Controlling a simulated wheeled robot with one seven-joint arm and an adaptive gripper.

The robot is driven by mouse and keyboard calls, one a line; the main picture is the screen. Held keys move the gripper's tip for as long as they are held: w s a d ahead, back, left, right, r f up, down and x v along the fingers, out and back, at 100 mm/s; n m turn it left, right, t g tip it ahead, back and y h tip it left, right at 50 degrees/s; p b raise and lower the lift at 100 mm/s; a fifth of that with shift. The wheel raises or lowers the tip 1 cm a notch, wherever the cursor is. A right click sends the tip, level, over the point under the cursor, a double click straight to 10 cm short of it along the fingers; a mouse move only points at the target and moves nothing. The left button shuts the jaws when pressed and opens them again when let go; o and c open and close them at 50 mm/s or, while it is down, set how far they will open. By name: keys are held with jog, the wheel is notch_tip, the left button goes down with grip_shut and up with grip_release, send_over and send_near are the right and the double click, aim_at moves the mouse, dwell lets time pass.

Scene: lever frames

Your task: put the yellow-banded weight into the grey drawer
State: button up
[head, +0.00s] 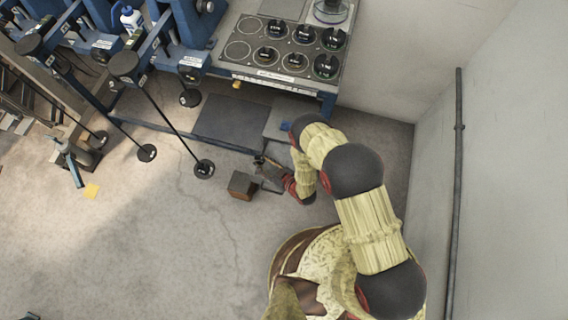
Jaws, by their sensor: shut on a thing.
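My gripper (266,174) is low in front of the workbench, at the end of my arm, which reaches in from the lower right. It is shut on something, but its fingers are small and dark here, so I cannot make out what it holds. A dark brown block-like thing (242,186) is just left of the fingers; I cannot tell if they touch it. Several black round weights (327,66) with pale labels sit in round places on the bench tray. I cannot pick out a yellow band on any. A grey box-like part (280,121) under the bench may be the grey drawer.
The grey bench tray (240,70) has two empty round places at its left. A dark flat panel (232,122) lies beneath it. Long levers (172,130) with black round ends jut out at the left. A wall (500,150) with a pipe (457,190) bounds the right.

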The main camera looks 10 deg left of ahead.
jog(key=w+d+f+b, duration=0.3)
jog(key=w+d+f, duration=0.1)
jog(key=w+d, duration=0.15)
jog(key=b, duration=0.2)
send_over(287, 162)
jog(key=s, duration=0.2)
jog(key=f, duration=0.4)
jog(key=shift+w+a, duration=0.15)
jog(key=shift+a, duration=0.25)
jog(key=shift+w+d+f, duration=0.15)
jog(key=shift+d+f, duration=0.05)
jog(key=shift+f, duration=0.15)
jog(key=shift+w+d+f+b, duration=0.1)
jog(key=shift+f+b, duration=0.35)
jog(key=shift+f, duration=0.4)
jog(key=shift+w+d+f+b, duration=0.1)
jog(key=shift+f+b, duration=0.35)
jog(key=shift+f, duration=0.4)
jog(key=shift+f, duration=0.6)
jog(key=o, duration=1)
jog(key=shift+s, duration=0.15)
jog(key=shift+o, duration=0.7)
jog(key=shift+s+f, duration=0.1)
jog(key=shift+f, duration=0.05)
